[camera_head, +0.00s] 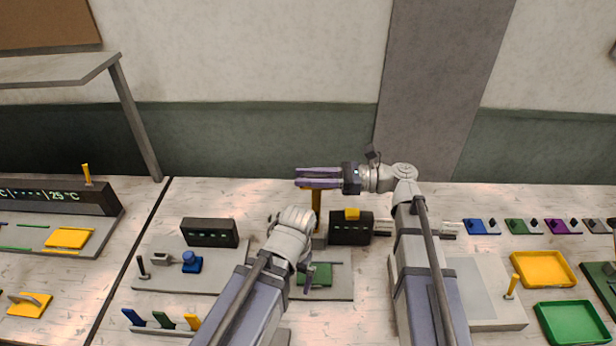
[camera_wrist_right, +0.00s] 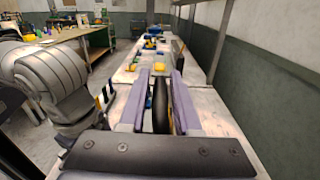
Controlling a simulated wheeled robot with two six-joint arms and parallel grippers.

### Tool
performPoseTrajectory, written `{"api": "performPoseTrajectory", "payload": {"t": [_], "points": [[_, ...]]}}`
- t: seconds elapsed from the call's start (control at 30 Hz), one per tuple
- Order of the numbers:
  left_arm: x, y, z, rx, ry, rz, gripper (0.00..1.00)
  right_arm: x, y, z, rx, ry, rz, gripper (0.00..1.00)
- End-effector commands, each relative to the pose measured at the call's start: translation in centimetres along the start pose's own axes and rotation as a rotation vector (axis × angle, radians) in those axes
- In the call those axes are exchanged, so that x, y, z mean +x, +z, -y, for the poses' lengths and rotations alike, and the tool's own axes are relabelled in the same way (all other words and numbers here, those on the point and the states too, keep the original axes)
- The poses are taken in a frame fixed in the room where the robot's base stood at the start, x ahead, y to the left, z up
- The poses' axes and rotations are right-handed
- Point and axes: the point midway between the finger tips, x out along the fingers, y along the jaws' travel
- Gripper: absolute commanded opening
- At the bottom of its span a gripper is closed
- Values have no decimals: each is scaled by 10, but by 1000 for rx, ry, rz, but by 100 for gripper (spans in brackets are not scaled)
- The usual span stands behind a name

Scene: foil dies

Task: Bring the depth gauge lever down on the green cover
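The depth gauge stands at the middle of the bench, with a yellow upright (camera_head: 317,208) on a grey base (camera_head: 340,288). A green cover (camera_head: 320,272) lies on that base, partly hidden by my left arm. My right gripper (camera_head: 318,178) is level at the upright's top, fingers pointing left. In the right wrist view its fingers (camera_wrist_right: 161,100) are apart, with a dark bar-like part (camera_wrist_right: 161,108) between them, seemingly the lever; firm contact cannot be told. My left gripper (camera_head: 309,279) is low over the green cover, mostly hidden by its own wrist.
A black display box (camera_head: 350,229) with a yellow top block stands right of the upright. Another display (camera_head: 209,233) and a blue part (camera_head: 191,262) are at left. Yellow (camera_head: 543,268) and green (camera_head: 571,322) trays lie at right, beyond a grey plate (camera_head: 478,290).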

Motion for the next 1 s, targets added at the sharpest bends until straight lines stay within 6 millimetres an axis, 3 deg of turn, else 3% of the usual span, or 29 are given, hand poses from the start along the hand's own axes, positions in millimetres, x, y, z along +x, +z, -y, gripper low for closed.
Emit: {"api": "performPoseTrajectory", "payload": {"t": [0.03,0.27,1.0], "points": [[0,0,0,0,0,0,100,0,0,0,0,0,0,25],[0,0,0,0,0,0,100,0,0,0,0,0,0,0],[0,0,0,0,0,0,100,0,0,0,1,1,0,0]]}}
